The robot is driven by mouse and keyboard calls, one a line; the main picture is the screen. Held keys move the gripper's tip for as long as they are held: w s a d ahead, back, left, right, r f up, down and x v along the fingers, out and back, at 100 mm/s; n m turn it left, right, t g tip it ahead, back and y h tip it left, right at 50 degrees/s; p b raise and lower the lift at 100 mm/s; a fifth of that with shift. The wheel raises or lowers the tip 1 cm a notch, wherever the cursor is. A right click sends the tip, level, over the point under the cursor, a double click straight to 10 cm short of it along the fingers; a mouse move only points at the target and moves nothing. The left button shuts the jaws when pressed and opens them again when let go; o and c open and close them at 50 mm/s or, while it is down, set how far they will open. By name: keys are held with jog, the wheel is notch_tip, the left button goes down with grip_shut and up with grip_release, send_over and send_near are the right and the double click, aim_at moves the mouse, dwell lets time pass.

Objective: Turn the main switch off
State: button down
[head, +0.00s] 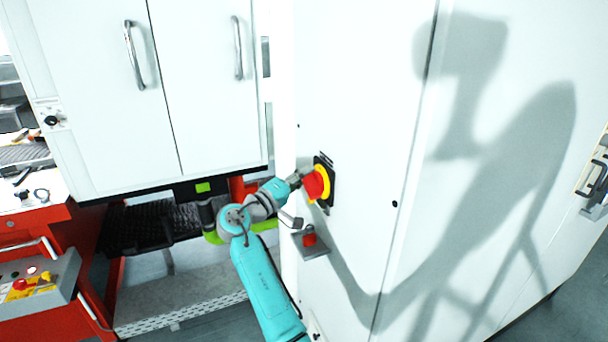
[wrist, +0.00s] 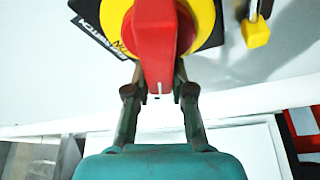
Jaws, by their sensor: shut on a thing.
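The main switch (head: 315,186) is a red rotary handle on a yellow disc with a black plate, mounted on the white cabinet front. In the wrist view the red handle (wrist: 155,45) fills the top middle, its grip bar pointing down toward my gripper. A white mark shows near the end of the bar. My gripper (wrist: 159,92) has one finger on each side of the bar and is shut on it. In the head view my gripper (head: 300,178) reaches the switch from the left. The handle's lettering is mostly hidden.
A yellow padlock (wrist: 256,32) hangs beside the switch in the wrist view. A small grey shelf with a red item (head: 309,240) sticks out below the switch. White cabinet doors (head: 100,80) with handles stand at left, and a red control console (head: 30,290) at lower left.

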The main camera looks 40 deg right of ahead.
jog(key=n, duration=0.1)
jog(key=f+n+y, duration=0.1)
jog(key=n, duration=0.2)
jog(key=shift+s+d+f+n+y, duration=0.15)
jog(key=shift+d+f+n+y, duration=0.05)
jog(key=shift+f+n+y, duration=0.2)
dwell(0.4)
jog(key=c, duration=1.1)
grip_release()
jog(key=shift+o, duration=0.5)
jog(key=shift+s+r, duration=0.1)
jog(key=shift+r, duration=0.1)
jog(key=shift+a, duration=0.1)
